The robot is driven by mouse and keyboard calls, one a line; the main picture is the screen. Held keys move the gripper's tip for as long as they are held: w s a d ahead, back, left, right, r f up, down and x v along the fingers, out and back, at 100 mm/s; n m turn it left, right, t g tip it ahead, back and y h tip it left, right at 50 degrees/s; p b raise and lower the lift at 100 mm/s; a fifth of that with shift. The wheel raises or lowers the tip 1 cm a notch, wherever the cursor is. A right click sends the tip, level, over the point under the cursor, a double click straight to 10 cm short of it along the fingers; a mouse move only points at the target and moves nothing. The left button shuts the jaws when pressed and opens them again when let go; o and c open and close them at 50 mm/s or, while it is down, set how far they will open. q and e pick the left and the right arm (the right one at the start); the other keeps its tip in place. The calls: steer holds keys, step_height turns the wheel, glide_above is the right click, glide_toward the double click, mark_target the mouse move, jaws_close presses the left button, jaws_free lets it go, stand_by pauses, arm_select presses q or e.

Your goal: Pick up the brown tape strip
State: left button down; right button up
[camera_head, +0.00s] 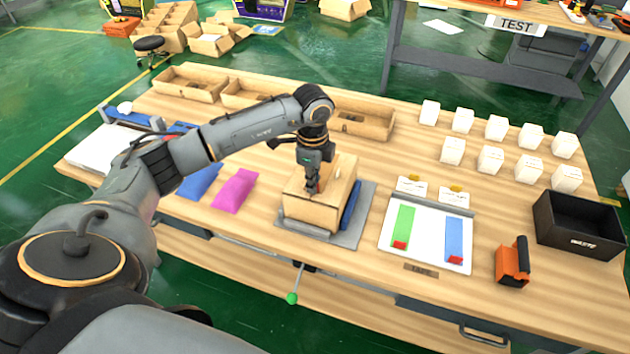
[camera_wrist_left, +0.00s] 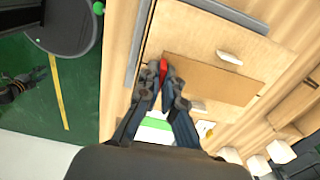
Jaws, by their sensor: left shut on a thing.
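My left gripper (camera_head: 313,188) is over the top of a cardboard box (camera_head: 310,212), with its fingers pointing down. In the left wrist view its fingertips (camera_wrist_left: 163,76) are closed around a small red tab. The tab is at one end of the brown tape strip (camera_wrist_left: 215,80), a flat darker rectangle over the lighter box top. I cannot tell whether the strip touches the box along its length. In the head view the strip cannot be told apart from the box. A dark jointed part at the left wrist view's left edge may be my right gripper (camera_wrist_left: 17,86); its jaws are unclear.
The box stands on a grey plate (camera_head: 366,215), with a blue item beside it. To the right is a white board (camera_head: 427,229) with green and blue strips. Further right are an orange tool (camera_head: 512,262) and a black bin (camera_head: 576,222). Small white boxes (camera_head: 490,160) stand behind.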

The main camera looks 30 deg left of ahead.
arm_select(q)
steer(key=shift+r, duration=0.35)
steer(key=s+d+r, duration=0.4)
steer(key=s+r, duration=0.9)
steer(key=r, duration=0.4)
steer(key=shift+s, duration=0.2)
